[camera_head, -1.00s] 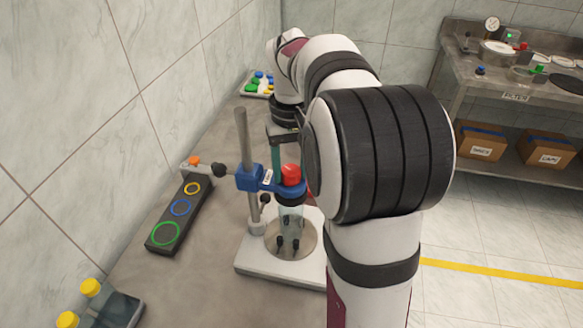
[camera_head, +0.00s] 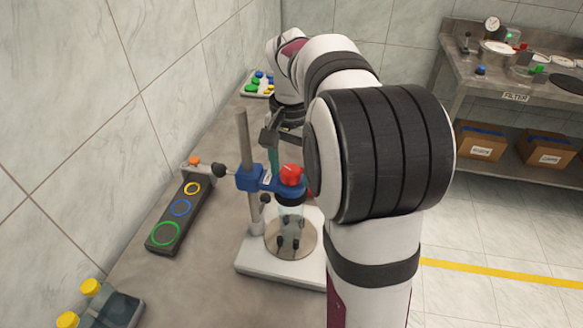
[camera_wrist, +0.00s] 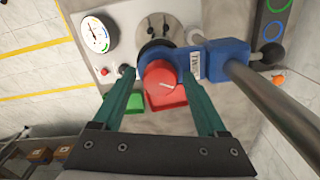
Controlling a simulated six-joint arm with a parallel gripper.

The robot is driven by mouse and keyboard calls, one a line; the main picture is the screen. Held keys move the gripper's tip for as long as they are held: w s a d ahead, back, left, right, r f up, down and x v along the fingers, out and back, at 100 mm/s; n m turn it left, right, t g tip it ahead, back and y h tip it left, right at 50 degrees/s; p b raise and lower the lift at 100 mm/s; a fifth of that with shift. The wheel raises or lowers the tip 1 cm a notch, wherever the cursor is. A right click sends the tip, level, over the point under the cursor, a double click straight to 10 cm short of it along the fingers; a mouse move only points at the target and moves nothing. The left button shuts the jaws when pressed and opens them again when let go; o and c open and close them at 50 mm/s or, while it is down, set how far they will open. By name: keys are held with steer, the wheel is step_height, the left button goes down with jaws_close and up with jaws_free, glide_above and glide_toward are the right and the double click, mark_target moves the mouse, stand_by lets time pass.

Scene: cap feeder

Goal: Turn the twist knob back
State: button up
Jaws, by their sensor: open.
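The twist knob (camera_head: 291,174) is red and sits on top of the blue clamp (camera_head: 249,178) on the metal post. In the wrist view the round knob (camera_wrist: 160,82) has a white mark on its face. My gripper (camera_wrist: 160,77) is open, with its two green fingers either side of the knob and gaps showing between. In the head view one green finger (camera_head: 273,160) shows beside the knob; the rest of the gripper is largely hidden by the arm. A clear vessel with a black collar (camera_head: 289,198) hangs below the knob.
The white stand base (camera_head: 258,265) is below. A dark control strip (camera_head: 180,215) with coloured rings lies left. Yellow-capped bottles (camera_head: 90,288) stand in front left. In the wrist view a dial gauge (camera_wrist: 95,34) and a green piece (camera_wrist: 122,104) are close to the left finger.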

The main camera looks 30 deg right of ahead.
mark_target(291, 170)
jaws_close()
steer(key=n, duration=0.5)
steer(key=shift+o, duration=1.2)
jaws_free()
steer(key=shift+r, duration=0.15)
steer(key=shift+r, duration=3.4)
